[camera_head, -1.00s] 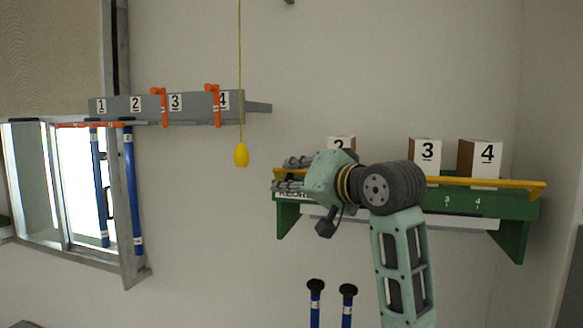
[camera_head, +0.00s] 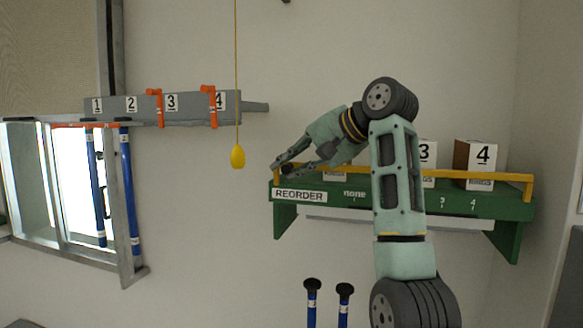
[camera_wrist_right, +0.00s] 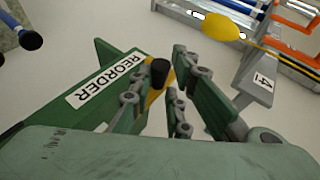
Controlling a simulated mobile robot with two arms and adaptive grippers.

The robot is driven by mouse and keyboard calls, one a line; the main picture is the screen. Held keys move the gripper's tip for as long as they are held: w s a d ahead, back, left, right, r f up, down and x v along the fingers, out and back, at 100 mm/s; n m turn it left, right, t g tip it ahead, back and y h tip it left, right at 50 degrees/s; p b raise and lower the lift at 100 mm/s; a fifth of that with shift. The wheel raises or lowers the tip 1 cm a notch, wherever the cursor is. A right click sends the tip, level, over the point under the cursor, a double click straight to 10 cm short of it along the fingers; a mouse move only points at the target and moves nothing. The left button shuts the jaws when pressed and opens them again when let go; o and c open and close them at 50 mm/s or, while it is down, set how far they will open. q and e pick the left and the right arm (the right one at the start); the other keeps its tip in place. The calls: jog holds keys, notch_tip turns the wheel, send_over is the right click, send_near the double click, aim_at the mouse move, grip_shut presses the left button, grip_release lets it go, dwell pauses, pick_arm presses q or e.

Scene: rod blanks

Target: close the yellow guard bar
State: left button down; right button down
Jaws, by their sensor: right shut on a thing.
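The yellow guard bar (camera_head: 508,177) runs along the front of the green shelf (camera_head: 470,206), in front of the white-faced boxes. At its right end a short yellow post goes down to the shelf. My forearm hides part of the bar's middle. My left gripper is out of view.
Boxes numbered 3 (camera_head: 428,153) and 4 (camera_head: 478,163) stand on the shelf. A yellow pull knob (camera_head: 238,156) hangs on a cord to the left. A grey numbered rack (camera_head: 190,108) is on the wall. Two black-capped blue rods (camera_head: 312,288) stand below the shelf.

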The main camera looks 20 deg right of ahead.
jog(key=shift+d+f, duration=0.1)
jog(key=shift+f, duration=0.3)
jog(key=c, duration=2)
grip_release()
jog(key=shift+o, duration=1.2)
jog(key=shift+s+d+r, duration=0.1)
jog(key=shift+d, duration=0.05)
jog(key=shift+r, duration=0.1)
jog(key=v, duration=1.1)
jog(key=shift+d+r, duration=0.3)
jog(key=shift+d, duration=0.05)
jog(key=shift+s, duration=0.1)
